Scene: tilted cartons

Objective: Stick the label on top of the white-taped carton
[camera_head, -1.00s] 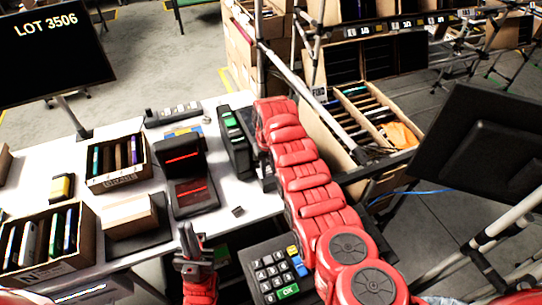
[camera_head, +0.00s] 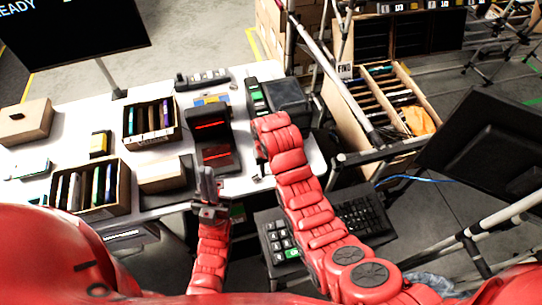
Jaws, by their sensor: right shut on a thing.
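A closed tan carton (camera_head: 163,176) sits on a black pad in the middle of the white table. Another closed carton (camera_head: 25,122) with a small dark mark on top stands at the far left. I cannot make out white tape on either. My right arm reaches up to the table's right side. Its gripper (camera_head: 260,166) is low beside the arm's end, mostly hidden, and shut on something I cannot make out. No label shows clearly. My left gripper (camera_head: 208,188) points up at the table's front edge, apart from the cartons; its finger gap does not show.
Open boxes of upright items stand on the table (camera_head: 152,118) (camera_head: 92,187). A black device with red lights (camera_head: 210,126) stands right of centre. A monitor (camera_head: 75,45) hangs over the back left. A keypad (camera_head: 282,240) is in front, and a bin (camera_head: 385,95) stands at right.

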